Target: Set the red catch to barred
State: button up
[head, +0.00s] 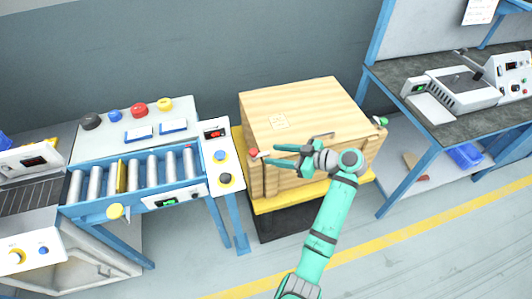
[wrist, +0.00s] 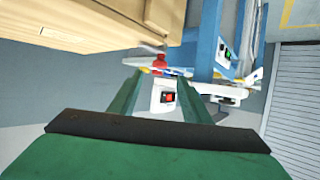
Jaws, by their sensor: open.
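The red catch (head: 254,153) is a small red knob at the front left top corner of the wooden crate (head: 345,98), with a pale lever part beside it. My gripper (head: 270,153) comes from the right along the crate's front, its teal fingers apart and pointing left at the catch. In the wrist view the red catch (wrist: 158,63) shows between the lines of the two fingertips (wrist: 177,78), nearer the left finger. Nothing is gripped. I cannot tell whether the fingertips touch the catch. The lever's exact angle is too small to read.
A green catch (head: 381,121) is at the crate's right corner. The crate stands on a yellow-edged dark base (head: 285,222). A roller conveyor (head: 140,172) with a button panel (head: 222,160) stands close on the left. A workbench (head: 450,120) stands on the right. The front floor is clear.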

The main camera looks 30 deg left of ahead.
jog(key=v, duration=0.3)
jog(key=shift+d+r, duration=0.1)
jog(key=shift+d, duration=0.15)
